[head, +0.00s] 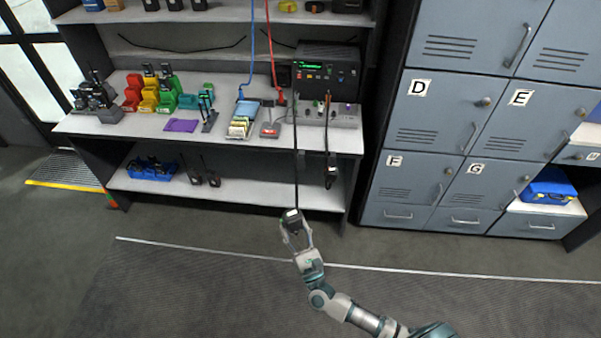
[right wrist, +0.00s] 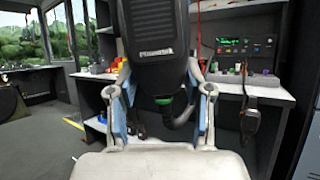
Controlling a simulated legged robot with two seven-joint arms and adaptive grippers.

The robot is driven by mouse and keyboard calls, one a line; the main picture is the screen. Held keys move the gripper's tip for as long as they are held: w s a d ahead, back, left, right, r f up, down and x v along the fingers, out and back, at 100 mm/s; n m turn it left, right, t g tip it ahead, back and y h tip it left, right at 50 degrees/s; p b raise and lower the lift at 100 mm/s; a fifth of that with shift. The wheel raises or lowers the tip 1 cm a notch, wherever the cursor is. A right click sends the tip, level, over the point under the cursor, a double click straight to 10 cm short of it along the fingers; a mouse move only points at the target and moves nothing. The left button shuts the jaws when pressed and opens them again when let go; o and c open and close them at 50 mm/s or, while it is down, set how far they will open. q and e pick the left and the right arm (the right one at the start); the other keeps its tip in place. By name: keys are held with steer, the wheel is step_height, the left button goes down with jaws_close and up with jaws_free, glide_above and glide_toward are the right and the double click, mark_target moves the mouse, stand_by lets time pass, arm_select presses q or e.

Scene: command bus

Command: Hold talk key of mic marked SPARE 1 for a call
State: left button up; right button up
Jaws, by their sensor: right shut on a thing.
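My right gripper (head: 297,232) is shut on a black hand mic (head: 293,216) out in front of the shelf, above the floor. I cannot read a SPARE 1 mark or see the talk key. A second mic (head: 331,172) hangs by its cord below the counter edge. My left gripper is not in view.
The radio unit (head: 327,78) with green display stands on the counter (head: 330,147). Several coloured bins and handheld radios stand to the left. Grey lockers (head: 425,135) stand to the right. The floor around my right arm is clear.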

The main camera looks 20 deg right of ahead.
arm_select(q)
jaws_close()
arm_select(e)
steer(key=s+a+n+y, duration=0.1)
steer(key=s+a+y, duration=0.2)
steer(key=a, duration=0.3)
steer(key=s+a+n+g+y, duration=0.1)
steer(key=s+a+y, duration=0.3)
steer(key=a, duration=0.1)
steer(key=shift+a+r, duration=0.15)
steer(key=shift+a, duration=0.2)
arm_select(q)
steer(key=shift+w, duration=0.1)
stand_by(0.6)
